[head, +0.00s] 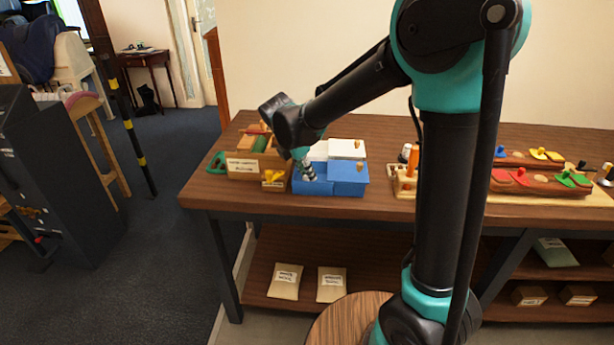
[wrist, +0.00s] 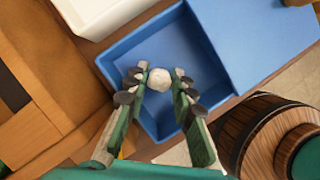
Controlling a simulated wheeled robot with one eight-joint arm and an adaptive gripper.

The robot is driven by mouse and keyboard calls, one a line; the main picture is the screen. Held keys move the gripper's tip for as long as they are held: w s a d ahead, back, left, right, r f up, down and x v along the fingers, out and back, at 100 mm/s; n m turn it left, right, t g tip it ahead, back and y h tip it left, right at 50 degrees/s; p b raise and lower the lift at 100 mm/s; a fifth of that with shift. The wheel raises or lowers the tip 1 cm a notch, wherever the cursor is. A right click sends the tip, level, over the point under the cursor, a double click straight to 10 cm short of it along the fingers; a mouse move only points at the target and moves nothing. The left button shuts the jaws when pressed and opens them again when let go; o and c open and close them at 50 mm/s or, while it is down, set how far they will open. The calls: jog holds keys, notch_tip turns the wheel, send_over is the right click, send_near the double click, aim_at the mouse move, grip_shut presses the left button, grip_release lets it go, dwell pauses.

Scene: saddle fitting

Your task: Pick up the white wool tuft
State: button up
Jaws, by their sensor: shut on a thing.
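The white wool tuft (wrist: 159,79) is a small pale ball between my fingertips in the wrist view. My gripper (wrist: 159,74) is shut on it, with one finger on each side. Behind the tuft is an open blue compartment (wrist: 204,58); I cannot tell how high above its floor the tuft is. In the head view my gripper (head: 309,174) points down at the left part of the blue box (head: 348,188) on the bench. The tuft cannot be made out there.
A wooden box (head: 243,168) with tools stands left of the blue box. A white box (head: 347,149) is behind it. A blue lid (wrist: 262,40) covers the neighbouring part. A barrel-like wooden thing (wrist: 262,135) shows at the lower right in the wrist view. Colourful pegged trays lie farther right.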

notch_tip(320, 180, up, 20)
dwell(0.5)
